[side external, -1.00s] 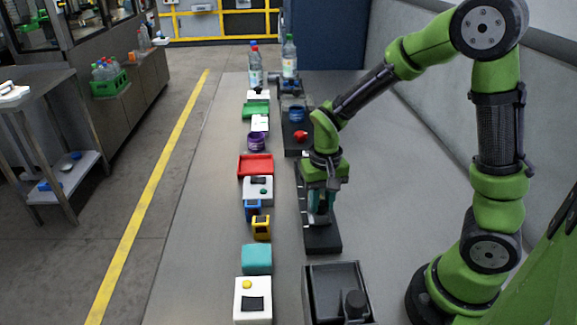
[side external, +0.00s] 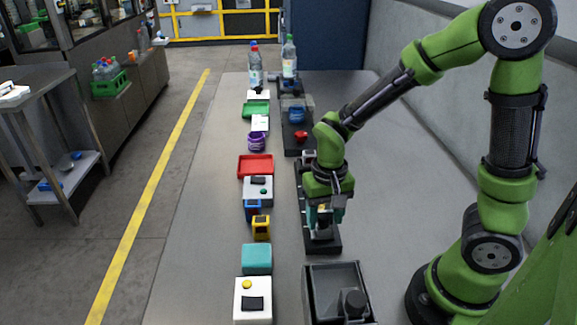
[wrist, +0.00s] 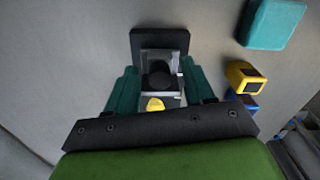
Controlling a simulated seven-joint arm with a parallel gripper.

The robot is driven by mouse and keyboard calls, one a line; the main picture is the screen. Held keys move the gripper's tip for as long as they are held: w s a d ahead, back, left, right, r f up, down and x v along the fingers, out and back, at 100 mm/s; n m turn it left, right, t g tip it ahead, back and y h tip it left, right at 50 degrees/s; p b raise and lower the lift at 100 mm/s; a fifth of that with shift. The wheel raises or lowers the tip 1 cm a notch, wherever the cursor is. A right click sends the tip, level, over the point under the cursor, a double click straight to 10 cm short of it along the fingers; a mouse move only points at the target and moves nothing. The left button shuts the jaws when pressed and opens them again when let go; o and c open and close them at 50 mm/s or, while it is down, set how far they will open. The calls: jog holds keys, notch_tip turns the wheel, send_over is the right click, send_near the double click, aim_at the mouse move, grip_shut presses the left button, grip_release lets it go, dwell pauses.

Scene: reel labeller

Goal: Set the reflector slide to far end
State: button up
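The reflector slide is a long black rail (side external: 303,187) on the table, running away from the side camera. In the wrist view its near end is a black plate (wrist: 160,39), with a pale grey carriage and a dark round knob (wrist: 158,76) beside it. A small yellow piece (wrist: 155,104) sits next to the knob. My gripper (side external: 325,214) is low over the near part of the rail. Its teal fingers stand apart, one on each side of the knob, with an apparent gap; contact is hard to tell. My gripper hides part of the rail.
A black bin (side external: 335,276) stands just nearer than the rail. Left of it lie a teal block (side external: 257,259), a yellow device (side external: 261,227), a blue one (side external: 252,211) and a red tray (side external: 255,166). A red button (side external: 301,136) is beyond. Table right of the rail is clear.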

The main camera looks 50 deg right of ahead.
aim_at(324, 217)
notch_tip(324, 217, up, 17)
dwell(0.6)
jog(key=shift+s+a+r+n+t+y, duration=0.1)
jog(key=shift+s+n+t+y, duration=0.3)
jog(key=shift+s+t, duration=0.7)
jog(key=shift+s+a+r+n+t+y, duration=0.1)
jog(key=shift+s+n+t+y, duration=0.15)
jog(key=shift+s+n+t, duration=0.75)
jog(key=shift+s+a+r+t+y, duration=0.1)
jog(key=shift+s+t+y, duration=0.45)
jog(key=shift+t, duration=0.95)
